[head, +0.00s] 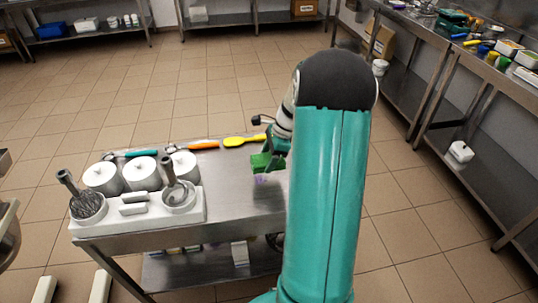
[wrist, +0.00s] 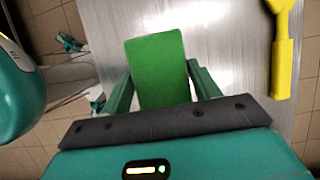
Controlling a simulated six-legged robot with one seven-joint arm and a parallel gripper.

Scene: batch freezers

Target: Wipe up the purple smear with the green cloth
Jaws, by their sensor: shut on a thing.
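My gripper (head: 274,155) is shut on the green cloth (wrist: 156,68), with one finger on each side of it in the wrist view. The cloth also shows in the head view (head: 262,161), at the right part of the steel table (head: 240,195). A bit of the purple smear (head: 261,179) shows on the tabletop just below the cloth. The rest of the smear may be hidden by the cloth and my arm. No purple shows in the wrist view. I cannot tell whether the cloth touches the table.
A white holder (head: 135,213) with lidded white tubs (head: 141,173) and metal tools fills the table's left side. A yellow spatula (head: 245,140) and orange-handled (head: 203,145) and teal-handled tools lie along the far edge. Bare steel lies between the holder and my gripper.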

